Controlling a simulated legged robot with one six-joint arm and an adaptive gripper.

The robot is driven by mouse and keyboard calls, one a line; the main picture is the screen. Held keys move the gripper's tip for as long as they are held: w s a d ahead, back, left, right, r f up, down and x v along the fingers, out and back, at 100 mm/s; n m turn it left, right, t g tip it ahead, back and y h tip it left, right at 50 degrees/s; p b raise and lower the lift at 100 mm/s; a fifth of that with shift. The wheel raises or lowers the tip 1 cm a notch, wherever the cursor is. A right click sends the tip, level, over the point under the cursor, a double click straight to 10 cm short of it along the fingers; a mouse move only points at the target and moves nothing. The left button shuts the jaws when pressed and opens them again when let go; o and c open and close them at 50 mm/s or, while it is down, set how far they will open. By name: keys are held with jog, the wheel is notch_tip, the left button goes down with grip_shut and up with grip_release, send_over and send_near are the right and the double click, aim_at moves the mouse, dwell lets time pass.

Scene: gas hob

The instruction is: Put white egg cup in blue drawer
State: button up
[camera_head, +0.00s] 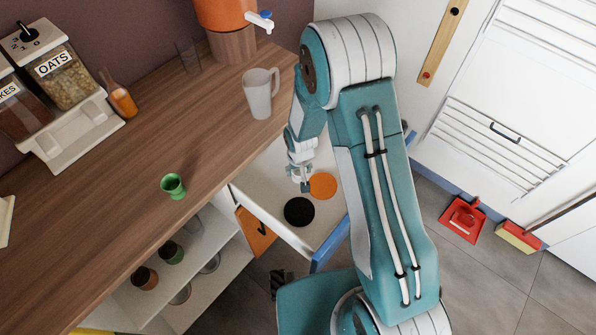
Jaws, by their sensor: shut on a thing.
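The blue drawer (330,244) is pulled open below the counter, with a blue front edge and a white inside. A black disc (299,211) and an orange disc (323,186) lie in it. My gripper (304,183) points down over the drawer, by the orange disc. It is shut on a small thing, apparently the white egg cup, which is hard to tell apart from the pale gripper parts. I cannot tell whether it touches the drawer bottom. My arm hides the drawer's right part.
A green egg cup (173,186) stands on the wooden counter (120,225). Open shelves (200,262) hold several cups. A red dustpan (464,218) lies on the floor.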

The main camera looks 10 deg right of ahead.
aim_at(301, 179)
jog(key=shift+d+f, duration=0.45)
jog(key=shift+f, duration=0.05)
jog(key=shift+a, duration=0.15)
jog(key=o, duration=1.1)
jog(key=shift+a+f, duration=0.1)
jog(key=shift+a, duration=0.15)
jog(key=shift+o, duration=0.2)
jog(key=shift+d, duration=0.1)
jog(key=shift+d, duration=0.15)
notch_tip(301, 179, up, 12)
jog(key=s, duration=0.1)
jog(key=shift+s, duration=0.2)
